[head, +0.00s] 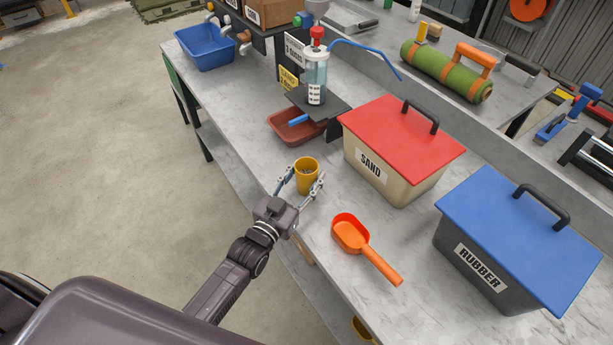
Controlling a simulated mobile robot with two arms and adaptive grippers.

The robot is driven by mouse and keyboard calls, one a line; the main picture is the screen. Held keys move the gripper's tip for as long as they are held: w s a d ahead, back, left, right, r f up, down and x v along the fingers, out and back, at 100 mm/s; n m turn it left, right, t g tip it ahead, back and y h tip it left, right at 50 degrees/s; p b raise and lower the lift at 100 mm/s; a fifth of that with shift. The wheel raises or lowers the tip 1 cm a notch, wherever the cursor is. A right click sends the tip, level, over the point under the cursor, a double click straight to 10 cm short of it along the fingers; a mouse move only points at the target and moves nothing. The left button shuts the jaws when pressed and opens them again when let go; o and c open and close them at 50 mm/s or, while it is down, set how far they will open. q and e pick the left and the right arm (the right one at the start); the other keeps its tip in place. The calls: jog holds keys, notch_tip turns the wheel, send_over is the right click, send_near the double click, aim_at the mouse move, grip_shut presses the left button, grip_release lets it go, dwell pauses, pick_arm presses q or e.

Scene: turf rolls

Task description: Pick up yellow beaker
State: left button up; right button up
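The yellow beaker (306,171) stands upright on the grey marbled bench, left of the sand box, with some dark contents showing inside its rim. My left gripper (306,178) reaches in from the lower left. Its two fingers are spread, one on each side of the beaker. A small gap seems to show on the right side; on the left the finger is very close, and I cannot tell whether it touches. My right gripper is not in view.
A red-lidded sand box (399,150) and a blue-lidded rubber box (515,240) stand to the right. An orange scoop (366,247) lies in front. A brown tray (296,128) sits behind, below a clear bottle (316,78) on a stand. A blue basin (205,47) is farther back.

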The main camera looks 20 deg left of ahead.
pick_arm(q)
jog(key=c, duration=0.7)
notch_tip(320, 180, up, 20)
jog(key=shift+r, duration=0.1)
